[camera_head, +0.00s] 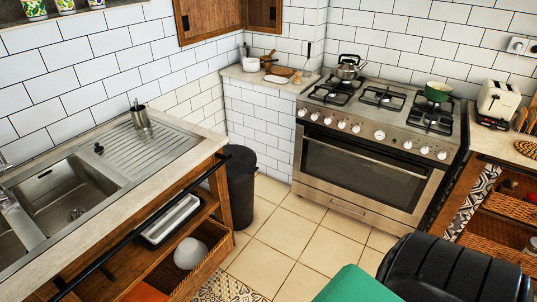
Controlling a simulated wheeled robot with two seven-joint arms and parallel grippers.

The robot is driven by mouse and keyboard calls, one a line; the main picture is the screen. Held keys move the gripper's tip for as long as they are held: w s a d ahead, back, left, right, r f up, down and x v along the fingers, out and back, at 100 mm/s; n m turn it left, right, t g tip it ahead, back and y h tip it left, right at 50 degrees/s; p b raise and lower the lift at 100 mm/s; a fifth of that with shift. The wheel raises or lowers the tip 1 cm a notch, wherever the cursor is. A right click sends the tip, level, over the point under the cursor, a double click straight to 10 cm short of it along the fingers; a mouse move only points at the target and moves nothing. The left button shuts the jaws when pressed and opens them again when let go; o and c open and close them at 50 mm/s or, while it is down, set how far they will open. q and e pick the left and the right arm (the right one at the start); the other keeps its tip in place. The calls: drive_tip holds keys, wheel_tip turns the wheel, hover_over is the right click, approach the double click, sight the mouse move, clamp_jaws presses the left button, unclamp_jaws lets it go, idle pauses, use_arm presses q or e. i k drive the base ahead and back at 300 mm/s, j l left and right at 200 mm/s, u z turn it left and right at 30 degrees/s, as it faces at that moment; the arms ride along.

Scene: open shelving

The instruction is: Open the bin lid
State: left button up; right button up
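A dark bin (241,188) stands on the tiled floor, in the corner between the end of the sink counter and the white-tiled ledge. It is upright and nearly black. Its dark top (240,157) looks closed, with no opening visible. The left side of the bin is hidden behind the counter's end. Neither of my grippers is in view.
The sink counter (172,165) with a dark front rail (140,226) runs along the left. A steel stove (369,165) stands right of the bin. Clear floor (290,240) lies between. A green form (355,286) and a black ribbed one (455,270) fill the lower right.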

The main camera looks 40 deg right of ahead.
sight(243, 162)
drive_tip(key=z, duration=1.1)
drive_tip(key=i+l+u, duration=0.15)
drive_tip(key=i+l, duration=0.15)
